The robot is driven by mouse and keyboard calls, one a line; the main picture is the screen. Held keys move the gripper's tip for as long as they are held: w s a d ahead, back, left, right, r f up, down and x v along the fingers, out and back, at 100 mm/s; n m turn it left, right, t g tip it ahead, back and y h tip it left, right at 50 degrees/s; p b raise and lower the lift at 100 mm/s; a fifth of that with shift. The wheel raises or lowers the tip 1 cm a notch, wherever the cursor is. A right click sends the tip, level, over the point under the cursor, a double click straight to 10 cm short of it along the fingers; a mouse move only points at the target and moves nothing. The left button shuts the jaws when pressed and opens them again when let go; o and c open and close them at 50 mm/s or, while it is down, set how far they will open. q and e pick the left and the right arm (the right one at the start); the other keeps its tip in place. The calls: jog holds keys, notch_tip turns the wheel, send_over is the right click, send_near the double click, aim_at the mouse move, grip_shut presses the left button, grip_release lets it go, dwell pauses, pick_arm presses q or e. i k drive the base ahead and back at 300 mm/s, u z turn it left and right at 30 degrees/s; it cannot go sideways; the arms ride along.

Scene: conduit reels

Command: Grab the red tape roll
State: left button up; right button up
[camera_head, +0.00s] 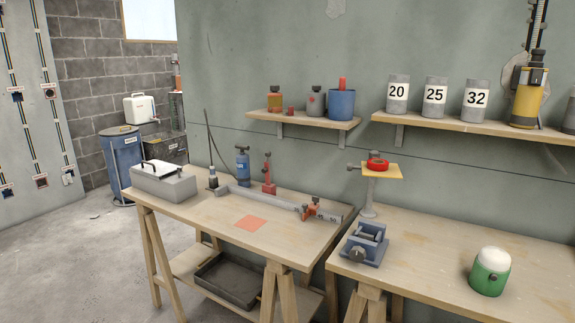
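A red ring-shaped roll, which looks like the red tape roll (378,166), lies on a small yellow platform (394,172) on a grey stand. The stand (369,200) rises at the back left of the right workbench (455,270). A small grey part sticks out at the platform's left side. Neither of my grippers is in view.
A blue vise (364,243) sits in front of the stand, and a green pot with a white top (490,272) stands to the right. A wall shelf (480,127) with numbered cans hangs above. The left workbench (200,215) holds a grey box (164,184) and tools.

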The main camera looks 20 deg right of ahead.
aim_at(378, 165)
jog(key=u, duration=1.6)
jog(key=i, duration=1.05)
jog(key=z, duration=3.45)
